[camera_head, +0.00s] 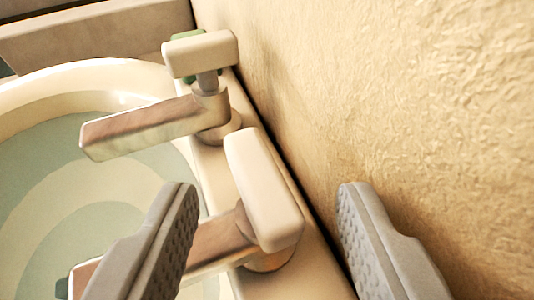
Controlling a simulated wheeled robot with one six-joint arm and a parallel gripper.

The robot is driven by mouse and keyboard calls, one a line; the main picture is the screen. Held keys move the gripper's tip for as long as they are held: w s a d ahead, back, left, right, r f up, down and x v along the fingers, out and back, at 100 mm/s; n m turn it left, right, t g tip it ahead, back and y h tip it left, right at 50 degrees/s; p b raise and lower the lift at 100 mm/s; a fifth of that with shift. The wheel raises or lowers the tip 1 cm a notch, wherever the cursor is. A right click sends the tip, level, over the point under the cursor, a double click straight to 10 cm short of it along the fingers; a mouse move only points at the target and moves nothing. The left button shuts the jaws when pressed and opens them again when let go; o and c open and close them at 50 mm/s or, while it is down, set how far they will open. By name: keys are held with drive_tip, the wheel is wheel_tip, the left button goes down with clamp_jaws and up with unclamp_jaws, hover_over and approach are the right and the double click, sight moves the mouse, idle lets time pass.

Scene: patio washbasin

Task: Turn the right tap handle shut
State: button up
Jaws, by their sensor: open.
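Two taps stand on the basin's rim beside the wall. I take the nearer one, low in the middle, as the right tap. Its cream bar handle (262,185) points up the picture, roughly along the wall and across its metal spout (218,243). My gripper (268,192) is open, one grey finger on each side of this handle. Gaps show between the handle and both fingers; I cannot tell their depth exactly. The left finger hides part of the spout. The farther tap's cream handle (198,54) lies crosswise, roughly in line with its spout (140,128).
The rough tan wall (420,100) fills the right side, close to my right finger. The round basin (85,75) with pale water lies at left. A small green thing (183,36) shows partly behind the far handle. A ledge (95,30) runs behind the basin.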

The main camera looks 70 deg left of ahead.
sight(243, 198)
drive_tip(key=shift+w+a+f, duration=0.15)
drive_tip(key=shift+a+f, duration=0.05)
drive_tip(key=shift+a, duration=0.3)
clamp_jaws()
drive_tip(key=shift+r+m+t, duration=0.15)
drive_tip(key=shift+m+t, duration=0.15)
drive_tip(key=shift+t, duration=0.2)
drive_tip(key=m+t+h, duration=0.2)
drive_tip(key=s+m+t, duration=0.1)
drive_tip(key=shift+a+m+t+h, duration=0.25)
drive_tip(key=shift+m+t+h, duration=0.05)
drive_tip(key=shift+h, duration=0.1)
drive_tip(key=m+t+h, duration=0.2)
drive_tip(key=m, duration=0.1)
drive_tip(key=m+t+h, duration=0.1)
drive_tip(key=h, duration=0.1)
drive_tip(key=shift+s+a+m, duration=0.2)
drive_tip(key=shift+a+m, duration=0.1)
drive_tip(key=shift+a, duration=0.05)
drive_tip(key=shift+s+a+m+t+h, duration=0.15)
drive_tip(key=shift+m+t+h, duration=0.25)
drive_tip(key=shift+m+h, duration=1.5)
drive_tip(key=shift+a+f+m+h, duration=0.15)
drive_tip(key=shift+m+h, duration=0.2)
drive_tip(key=shift+h, duration=0.3)
drive_tip(key=shift+a+f+m+h, duration=0.1)
drive_tip(key=shift+m+h, duration=0.25)
drive_tip(key=shift+h, duration=0.3)
